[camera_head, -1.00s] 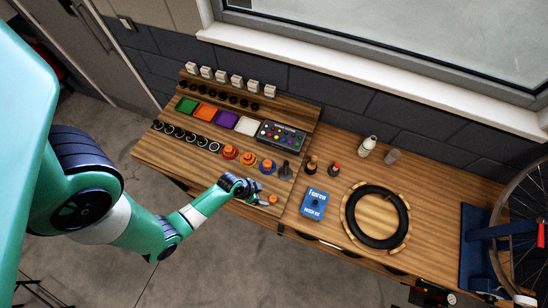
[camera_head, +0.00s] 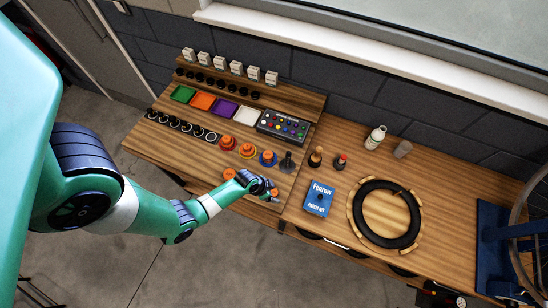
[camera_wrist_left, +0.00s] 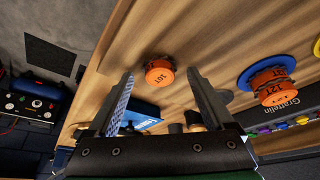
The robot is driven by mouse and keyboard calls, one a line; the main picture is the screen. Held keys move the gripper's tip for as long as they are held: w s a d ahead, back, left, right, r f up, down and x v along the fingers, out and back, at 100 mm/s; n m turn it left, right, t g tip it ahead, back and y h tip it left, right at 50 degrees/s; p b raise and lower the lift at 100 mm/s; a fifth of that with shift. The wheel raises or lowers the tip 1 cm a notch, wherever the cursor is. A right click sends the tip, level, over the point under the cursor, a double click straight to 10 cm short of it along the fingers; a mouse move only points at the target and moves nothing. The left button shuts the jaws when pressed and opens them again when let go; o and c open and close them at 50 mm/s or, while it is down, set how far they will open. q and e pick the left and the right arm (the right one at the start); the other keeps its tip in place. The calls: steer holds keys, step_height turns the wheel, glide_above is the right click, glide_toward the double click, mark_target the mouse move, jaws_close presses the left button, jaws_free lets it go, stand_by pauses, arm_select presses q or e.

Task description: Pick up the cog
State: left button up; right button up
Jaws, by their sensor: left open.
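A small orange cog (camera_head: 275,191) sits on the wooden bench near its front edge, at my left gripper (camera_head: 271,195). In the left wrist view this orange cog (camera_wrist_left: 160,72) lies just beyond the gap between my open fingers (camera_wrist_left: 163,95); its label seems to read 10T. The fingers look empty. Another orange cog (camera_head: 229,173) shows beside my left wrist in the head view. More orange cogs stand on coloured discs, including a red one (camera_head: 227,143), a yellow one (camera_head: 247,151) and a blue disc (camera_head: 268,159). My right gripper is not in view.
A blue patch kit box (camera_head: 319,198), small bottles (camera_head: 316,156) and a black tyre ring (camera_head: 386,213) lie farther right. Coloured trays (camera_head: 203,101) and a button panel (camera_head: 283,125) stand behind.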

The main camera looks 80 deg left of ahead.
arm_select(q)
jaws_close()
stand_by(0.4)
steer(key=shift+r+p, duration=0.3)
steer(key=shift+r, duration=0.25)
steer(key=r, duration=0.1)
steer(key=r+p, duration=0.2)
steer(key=shift+s+d+r, duration=0.2)
steer(key=shift+d+r, duration=0.05)
steer(key=s+d+r+p, duration=0.5)
steer(key=s+d+r, duration=0.3)
steer(key=d, duration=0.2)
steer(key=shift+s+r, duration=0.25)
steer(key=shift+s, duration=0.1)
